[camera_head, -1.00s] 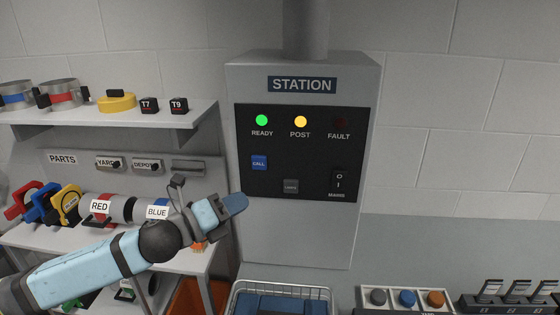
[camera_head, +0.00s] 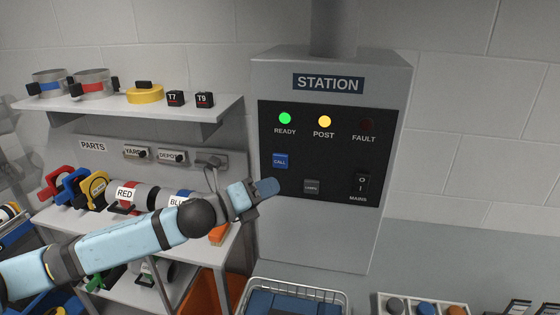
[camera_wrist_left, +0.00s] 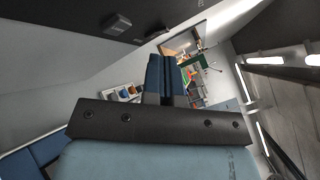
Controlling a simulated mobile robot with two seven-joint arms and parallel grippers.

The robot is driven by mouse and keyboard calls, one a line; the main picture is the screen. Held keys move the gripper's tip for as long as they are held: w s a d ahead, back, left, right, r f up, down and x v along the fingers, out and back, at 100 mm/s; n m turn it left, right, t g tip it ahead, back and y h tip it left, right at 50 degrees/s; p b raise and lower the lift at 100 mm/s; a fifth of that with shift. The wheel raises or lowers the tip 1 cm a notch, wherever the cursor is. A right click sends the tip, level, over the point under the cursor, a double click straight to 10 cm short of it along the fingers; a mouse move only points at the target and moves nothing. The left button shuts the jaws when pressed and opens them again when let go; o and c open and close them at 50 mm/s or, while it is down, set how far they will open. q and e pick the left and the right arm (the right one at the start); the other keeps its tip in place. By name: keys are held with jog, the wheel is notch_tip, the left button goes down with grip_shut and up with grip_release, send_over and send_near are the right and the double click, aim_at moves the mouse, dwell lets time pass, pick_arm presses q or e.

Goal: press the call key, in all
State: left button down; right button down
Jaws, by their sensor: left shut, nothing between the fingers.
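The blue CALL key (camera_head: 280,161) is on the black panel of the grey station box (camera_head: 330,230), below the lit green READY lamp (camera_head: 285,118). My left gripper (camera_head: 268,187) is shut and empty. The shut fingers also show in the left wrist view (camera_wrist_left: 160,78). The CALL key is not clearly seen in the wrist view. My right gripper is not in view.
The panel also has a lit yellow POST lamp (camera_head: 324,121), a dark FAULT lamp (camera_head: 366,124), a small grey key (camera_head: 311,186) and a MAINS switch (camera_head: 361,184). Parts shelves (camera_head: 130,107) stand at left. A wire basket (camera_head: 290,290) is below the box.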

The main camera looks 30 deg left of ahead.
aim_at(280, 161)
pick_arm(q)
jog(key=w+a+p, duration=0.1)
jog(key=w, duration=0.5)
jog(key=shift+a, duration=0.25)
dwell(0.7)
dwell(0.8)
jog(key=shift+w, duration=0.15)
jog(key=shift+w+a+p, duration=0.1)
jog(key=shift+w+p, duration=0.25)
jog(key=shift+p, duration=0.05)
